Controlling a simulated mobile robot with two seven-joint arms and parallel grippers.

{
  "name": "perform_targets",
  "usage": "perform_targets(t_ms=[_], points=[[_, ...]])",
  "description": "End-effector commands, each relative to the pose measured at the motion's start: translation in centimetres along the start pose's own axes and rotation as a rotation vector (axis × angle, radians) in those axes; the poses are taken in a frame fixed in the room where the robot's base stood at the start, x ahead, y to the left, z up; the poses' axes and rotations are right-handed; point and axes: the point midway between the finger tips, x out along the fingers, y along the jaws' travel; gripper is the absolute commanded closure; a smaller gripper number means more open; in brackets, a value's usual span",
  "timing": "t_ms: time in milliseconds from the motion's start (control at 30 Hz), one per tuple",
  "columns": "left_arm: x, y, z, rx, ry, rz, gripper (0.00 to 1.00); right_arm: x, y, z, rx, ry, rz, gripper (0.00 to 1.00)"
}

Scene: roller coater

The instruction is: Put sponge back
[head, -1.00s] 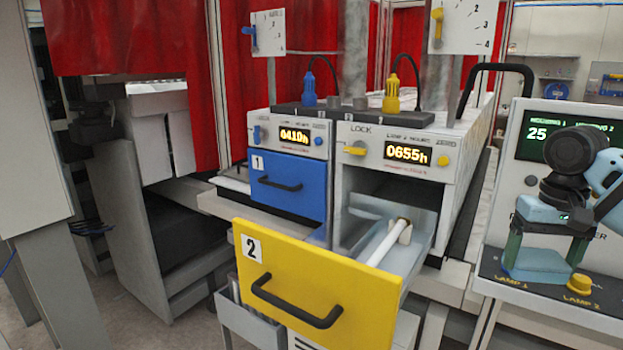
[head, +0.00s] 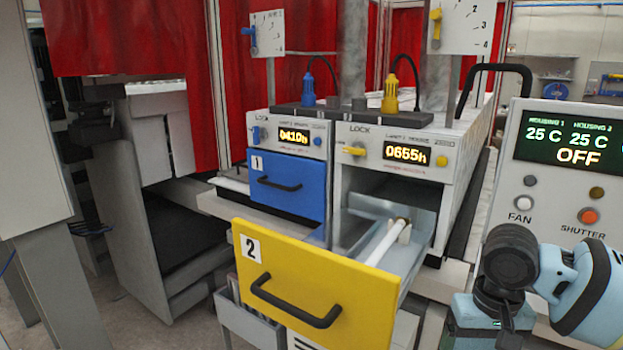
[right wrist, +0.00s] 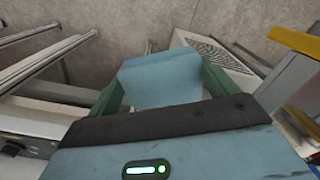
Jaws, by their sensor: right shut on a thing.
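The sponge (right wrist: 158,76), a light blue block, shows in the right wrist view between the green fingers of my right gripper (right wrist: 163,88). The gripper is shut on it, with a finger against each side. In the head view my right gripper's body (head: 482,318) is at the lower right, in front of the control panel. Its fingertips and the sponge are below the picture's edge there. My left gripper is not in view.
The yellow drawer 2 (head: 350,315) is pulled out, with a white tube (head: 385,244) inside. The blue drawer 1 (head: 287,186) is shut. The control panel (head: 570,210) stands at the right. A grey bin (head: 245,325) is under the yellow drawer.

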Motion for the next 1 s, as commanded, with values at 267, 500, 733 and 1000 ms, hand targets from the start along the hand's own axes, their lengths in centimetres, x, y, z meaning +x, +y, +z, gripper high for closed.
perform_targets(t_ms=[267,500,733,1000], points=[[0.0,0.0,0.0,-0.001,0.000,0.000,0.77,-0.2,-5.3,0.6,-0.110,0.003,-0.001,0.36],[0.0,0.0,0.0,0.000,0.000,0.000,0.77,-0.2,-6.0,0.7,-0.127,0.003,0.001,0.36],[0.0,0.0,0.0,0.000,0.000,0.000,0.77,-0.2,-6.0,0.7,-0.126,0.002,0.001,0.36],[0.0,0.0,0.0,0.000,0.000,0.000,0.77,-0.2,-6.0,0.7,-0.126,0.001,0.001,0.36]])
